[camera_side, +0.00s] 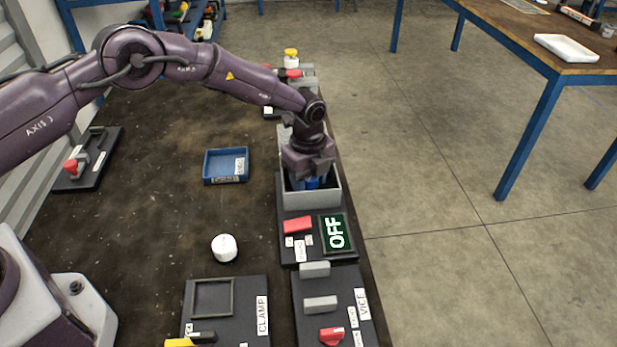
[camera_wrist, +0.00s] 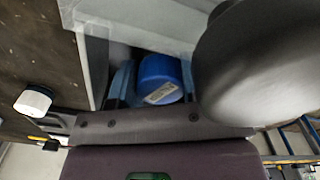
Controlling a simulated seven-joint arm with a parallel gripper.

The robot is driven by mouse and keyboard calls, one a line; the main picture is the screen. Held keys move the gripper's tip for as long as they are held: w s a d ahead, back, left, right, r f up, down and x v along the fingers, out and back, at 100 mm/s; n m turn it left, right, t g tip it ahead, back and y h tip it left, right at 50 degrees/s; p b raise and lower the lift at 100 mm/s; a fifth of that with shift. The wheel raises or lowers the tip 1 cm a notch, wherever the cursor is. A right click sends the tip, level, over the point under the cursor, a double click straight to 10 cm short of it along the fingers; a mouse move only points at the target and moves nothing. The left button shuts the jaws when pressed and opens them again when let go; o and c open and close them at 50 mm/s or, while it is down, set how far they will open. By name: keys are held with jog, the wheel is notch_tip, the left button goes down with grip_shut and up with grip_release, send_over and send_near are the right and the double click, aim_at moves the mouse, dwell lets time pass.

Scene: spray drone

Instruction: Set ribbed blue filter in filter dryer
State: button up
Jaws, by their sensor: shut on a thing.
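The blue filter (camera_wrist: 160,78) shows in the wrist view between my gripper's fingers, with a white label on its side. It also shows as a small blue patch in the side view (camera_side: 312,183). My gripper (camera_side: 308,180) is shut on it and points down into the grey open-topped box of the filter dryer (camera_side: 312,199). The dryer's base has a red switch (camera_side: 297,225) and a display (camera_side: 336,233) reading OFF. The box walls and gripper hide the filter's lower part, so I cannot tell whether it touches the box floor.
A blue tray (camera_side: 226,166) and a white round knob-like piece (camera_side: 224,248) are on the table left of the dryer. The clamp (camera_side: 225,305) and vice (camera_side: 330,300) fixtures stand in front. Bare tabletop lies around the tray.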

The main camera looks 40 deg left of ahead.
jog(key=o, duration=0.7)
jog(key=shift+f, duration=0.1)
